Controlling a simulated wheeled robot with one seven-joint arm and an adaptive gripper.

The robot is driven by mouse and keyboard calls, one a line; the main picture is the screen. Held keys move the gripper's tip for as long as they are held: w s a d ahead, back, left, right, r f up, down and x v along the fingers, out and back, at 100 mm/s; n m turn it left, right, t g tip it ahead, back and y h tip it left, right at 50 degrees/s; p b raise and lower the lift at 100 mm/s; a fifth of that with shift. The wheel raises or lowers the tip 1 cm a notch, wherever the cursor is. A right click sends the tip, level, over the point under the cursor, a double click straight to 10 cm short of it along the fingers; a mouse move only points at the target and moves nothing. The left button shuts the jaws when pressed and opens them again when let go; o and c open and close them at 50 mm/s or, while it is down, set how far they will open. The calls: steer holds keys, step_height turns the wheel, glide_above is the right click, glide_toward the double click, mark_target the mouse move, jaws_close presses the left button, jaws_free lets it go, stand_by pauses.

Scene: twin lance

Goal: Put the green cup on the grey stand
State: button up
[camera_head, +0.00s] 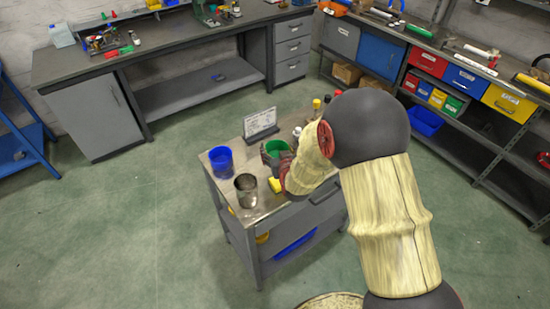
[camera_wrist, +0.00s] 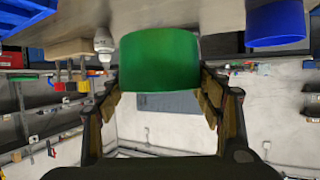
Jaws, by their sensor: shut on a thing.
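The green cup (camera_head: 276,147) is upright over the grey cart's top, at the end of my arm. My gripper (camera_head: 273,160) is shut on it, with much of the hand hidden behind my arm. In the wrist view, which looks upside down, the green cup (camera_wrist: 160,62) fills the space between the two fingers (camera_wrist: 160,95). I cannot tell whether its base touches the top. A grey upright plate with a white label (camera_head: 260,122) stands at the cart's back edge. I cannot tell if this is the grey stand; no other clear stand shows.
On the cart top (camera_head: 270,205) are a blue cup (camera_head: 221,160), a metal cup (camera_head: 246,189) and a yellow object (camera_head: 275,184). Several small bottles (camera_head: 316,106) stand at the back right, partly behind my arm.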

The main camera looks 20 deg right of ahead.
mark_target(275, 156)
steer(key=w+f, duration=0.3)
steer(key=shift+d+f+b, duration=0.15)
steer(key=shift+f+b, duration=0.15)
steer(key=shift+b, duration=0.05)
steer(key=shift+w+f+b, duration=0.1)
steer(key=shift+f+b, duration=0.35)
steer(key=shift+f, duration=1.1)
steer(key=shift+f, duration=0.15)
steer(key=o, duration=1.1)
steer(key=shift+o, duration=0.2)
